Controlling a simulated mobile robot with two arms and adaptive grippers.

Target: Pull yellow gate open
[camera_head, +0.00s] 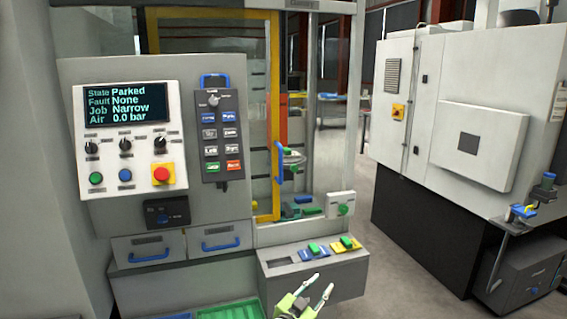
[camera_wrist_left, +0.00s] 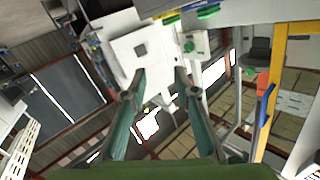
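The yellow gate (camera_head: 273,110) is a tall yellow frame with a see-through panel, standing upright behind the control panel. A blue vertical handle (camera_head: 279,161) is on its right post. In the left wrist view the yellow post (camera_wrist_left: 276,95) and blue handle (camera_wrist_left: 265,106) show at the right. My left gripper (camera_head: 321,284) is low in the head view, below and right of the handle and apart from it. Its two fingers are spread with nothing between them, as the left wrist view also shows (camera_wrist_left: 160,75). The gate's lower left is hidden by the control panel. My right gripper is out of view.
The control panel (camera_head: 150,218) with a screen reading "Parked" stands left of the gate. A grey ledge (camera_head: 318,283) with blue and yellow blocks juts out below it. A white machine cabinet (camera_head: 450,115) stands at right. Open floor (camera_head: 345,160) lies between.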

